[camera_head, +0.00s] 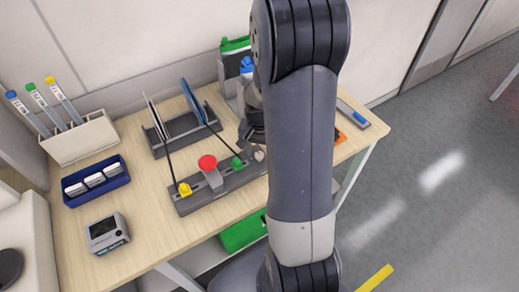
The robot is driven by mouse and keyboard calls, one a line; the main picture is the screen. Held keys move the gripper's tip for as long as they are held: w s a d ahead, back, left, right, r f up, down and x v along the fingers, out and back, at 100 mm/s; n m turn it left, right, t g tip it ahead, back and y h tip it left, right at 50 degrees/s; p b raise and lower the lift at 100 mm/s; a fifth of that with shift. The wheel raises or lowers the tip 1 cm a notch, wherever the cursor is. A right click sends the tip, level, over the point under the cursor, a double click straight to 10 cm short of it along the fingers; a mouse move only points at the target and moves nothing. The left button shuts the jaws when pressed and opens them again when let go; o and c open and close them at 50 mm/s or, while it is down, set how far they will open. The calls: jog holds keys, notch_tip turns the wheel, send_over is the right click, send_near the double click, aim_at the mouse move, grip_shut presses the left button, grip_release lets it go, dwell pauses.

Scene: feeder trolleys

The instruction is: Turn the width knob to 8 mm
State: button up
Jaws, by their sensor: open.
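A long dark grey block (222,187) lies on the wooden table. It carries a yellow piece (185,190), a red round cap on a grey post (207,163), a green piece (237,163) and a small pale round piece (259,155) at its right end. I cannot tell for certain which one is the width knob, and no scale marks are readable. My gripper (254,143) is just above the block's right end, close to the pale piece. It is open, partly hidden by my arm; I cannot tell whether it touches anything.
A dark rack (178,135) with upright plates stands behind the block. A blue tray (75,198) with white items, a beige holder (72,148) with capped tubes and a grey device (108,232) are at left. A green box (240,232) is below the table.

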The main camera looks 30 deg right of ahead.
jog(key=shift+f, duration=0.35)
jog(key=shift+c, duration=0.2)
jog(key=c, duration=0.9)
